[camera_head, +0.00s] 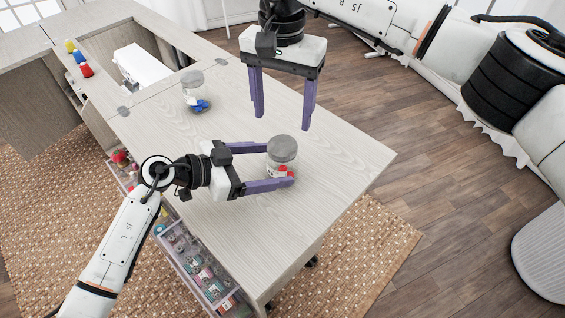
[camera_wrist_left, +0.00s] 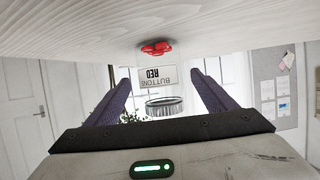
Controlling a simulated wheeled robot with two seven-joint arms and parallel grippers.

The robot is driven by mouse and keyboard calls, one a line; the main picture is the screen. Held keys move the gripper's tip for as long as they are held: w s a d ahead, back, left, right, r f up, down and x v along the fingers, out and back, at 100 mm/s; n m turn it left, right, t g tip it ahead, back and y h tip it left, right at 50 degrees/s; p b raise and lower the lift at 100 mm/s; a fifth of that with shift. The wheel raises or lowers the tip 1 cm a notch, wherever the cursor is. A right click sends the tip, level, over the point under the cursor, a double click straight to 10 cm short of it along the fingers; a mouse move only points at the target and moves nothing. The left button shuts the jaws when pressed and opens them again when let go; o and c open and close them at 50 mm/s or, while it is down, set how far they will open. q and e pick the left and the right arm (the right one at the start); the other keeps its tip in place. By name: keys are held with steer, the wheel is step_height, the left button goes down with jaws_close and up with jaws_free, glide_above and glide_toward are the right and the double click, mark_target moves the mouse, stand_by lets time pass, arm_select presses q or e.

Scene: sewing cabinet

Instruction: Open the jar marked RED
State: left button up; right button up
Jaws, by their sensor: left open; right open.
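The jar marked RED (camera_head: 281,158) stands upright on the table, clear with a grey lid (camera_head: 283,147) on top and red buttons at its bottom. In the left wrist view the jar appears upside down, its label (camera_wrist_left: 154,77) reading BUTTONS RED and its ridged lid (camera_wrist_left: 164,106) between my fingers. My left gripper (camera_head: 280,166) is open, with its purple fingers on either side of the jar; contact cannot be told. My right gripper (camera_head: 283,122) is open and empty, pointing down above the table, behind the jar in the head view.
Another lidded jar (camera_head: 193,92) with blue buttons stands farther back on the table (camera_head: 335,150). Red, yellow and blue spools (camera_head: 79,58) and a white sewing machine (camera_head: 141,65) are at the back left. An open drawer (camera_head: 203,272) of sewing supplies sits below the table's left edge.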

arm_select(q)
steer(key=shift+x, duration=2.35)
